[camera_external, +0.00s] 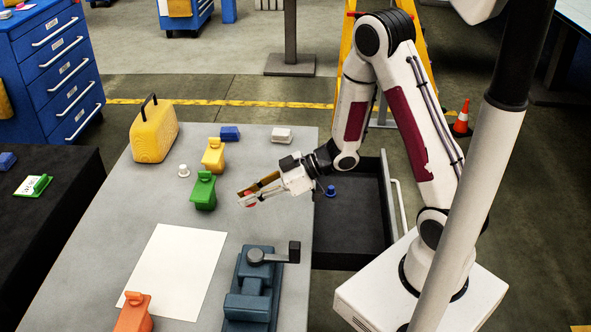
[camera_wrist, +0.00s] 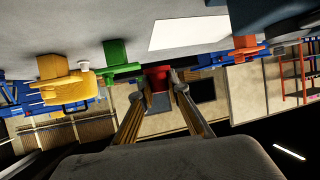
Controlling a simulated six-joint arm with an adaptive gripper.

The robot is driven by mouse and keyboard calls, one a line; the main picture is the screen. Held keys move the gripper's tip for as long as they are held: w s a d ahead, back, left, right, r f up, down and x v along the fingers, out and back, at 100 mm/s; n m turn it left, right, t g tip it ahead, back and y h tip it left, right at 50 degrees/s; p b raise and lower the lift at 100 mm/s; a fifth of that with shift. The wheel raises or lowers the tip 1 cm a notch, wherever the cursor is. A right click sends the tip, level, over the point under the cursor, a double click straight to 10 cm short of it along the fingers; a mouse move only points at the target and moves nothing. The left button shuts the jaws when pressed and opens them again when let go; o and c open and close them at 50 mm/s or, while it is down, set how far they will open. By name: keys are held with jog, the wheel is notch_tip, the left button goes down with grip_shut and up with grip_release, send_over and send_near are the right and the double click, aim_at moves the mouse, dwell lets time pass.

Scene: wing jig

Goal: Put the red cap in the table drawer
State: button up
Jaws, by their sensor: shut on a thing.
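The red cap (camera_external: 250,201) is at the fingertips of my gripper (camera_external: 246,195), above the right part of the grey table (camera_external: 175,248). In the wrist view the red cap (camera_wrist: 157,77) sits between the two fingertips (camera_wrist: 155,88), and the fingers are shut on it. The table drawer (camera_external: 350,230) is pulled open at the table's right side, below and to the right of my gripper. A small blue cap (camera_external: 330,190) lies inside it. My forearm hides part of the drawer's far end.
A blue vise (camera_external: 252,285) stands near the front right. Green (camera_external: 203,190), yellow (camera_external: 213,155) and orange (camera_external: 133,312) blocks, a white cap (camera_external: 184,171), a yellow case (camera_external: 153,135) and a white sheet (camera_external: 180,268) are on the table. The drawer's dark floor is mostly bare.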

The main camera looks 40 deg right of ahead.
jog(key=shift+f, duration=0.1)
send_over(252, 229)
jog(key=shift+f, duration=2.85)
jog(key=shift+f, duration=0.1)
jog(key=shift+f, duration=1.8)
jog(key=shift+f, duration=0.15)
jog(key=o, duration=0.8)
jog(key=shift+d, duration=0.1)
jog(key=shift+r+v, duration=0.2)
jog(key=shift+v, duration=3.65)
